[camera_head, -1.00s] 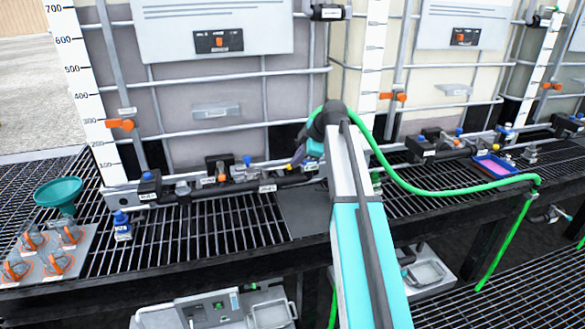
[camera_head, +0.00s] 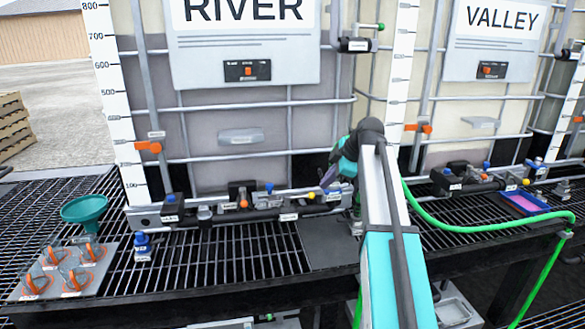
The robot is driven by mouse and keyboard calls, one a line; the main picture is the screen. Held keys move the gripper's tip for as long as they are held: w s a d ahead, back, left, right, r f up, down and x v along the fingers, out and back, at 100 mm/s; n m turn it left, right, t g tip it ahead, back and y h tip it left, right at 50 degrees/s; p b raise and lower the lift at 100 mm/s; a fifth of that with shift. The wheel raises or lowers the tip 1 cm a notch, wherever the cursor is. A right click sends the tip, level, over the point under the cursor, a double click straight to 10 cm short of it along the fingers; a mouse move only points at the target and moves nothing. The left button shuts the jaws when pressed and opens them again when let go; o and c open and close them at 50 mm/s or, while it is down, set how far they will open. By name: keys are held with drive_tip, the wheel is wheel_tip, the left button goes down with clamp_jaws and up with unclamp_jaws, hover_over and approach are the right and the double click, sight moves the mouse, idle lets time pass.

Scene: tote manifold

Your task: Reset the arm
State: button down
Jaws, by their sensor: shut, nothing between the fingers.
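My arm reaches up from the bottom right of the head view and bends at a dark joint. My gripper (camera_head: 327,181) is at the far end of the arm, small and dark, beside the pipe manifold (camera_head: 262,206) in front of the RIVER tote (camera_head: 240,140). It is shut with nothing visible in it. Its fingertips are small in the picture, and I cannot tell whether they touch the pipework.
A black grating bench (camera_head: 225,262) runs across the view. On it are a teal funnel (camera_head: 84,209), a plate with orange-handled parts (camera_head: 60,270) and a blue tray (camera_head: 524,203). A green hose (camera_head: 470,228) runs right of my arm. The VALLEY tote (camera_head: 490,105) stands at right.

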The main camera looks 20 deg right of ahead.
drive_tip(key=s+a+f+m+g+h, duration=0.1)
drive_tip(key=s+a+f+m, duration=0.35)
drive_tip(key=f, duration=0.75)
drive_tip(key=s+a+f+m+g, duration=0.25)
drive_tip(key=s+a+f, duration=0.3)
drive_tip(key=f, duration=0.65)
drive_tip(key=s+a+f+m+g+h, duration=0.1)
drive_tip(key=s+a+f+m, duration=0.35)
drive_tip(key=f, duration=0.75)
drive_tip(key=s+a+f+m+g, duration=0.1)
drive_tip(key=s+f+g, duration=0.1)
drive_tip(key=s+f, duration=0.7)
drive_tip(key=s+a+f+m+g, duration=0.1)
drive_tip(key=s+f+g, duration=0.1)
drive_tip(key=s+f, duration=0.7)
drive_tip(key=s+a+f+m+g+h, duration=0.1)
drive_tip(key=s+f+g, duration=0.2)
drive_tip(key=s+f, duration=0.6)
drive_tip(key=s, duration=0.9)
drive_tip(key=shift+s+a, duration=0.15)
drive_tip(key=shift+a, duration=0.05)
drive_tip(key=shift+d+m, duration=0.1)
drive_tip(key=shift+m, duration=0.15)
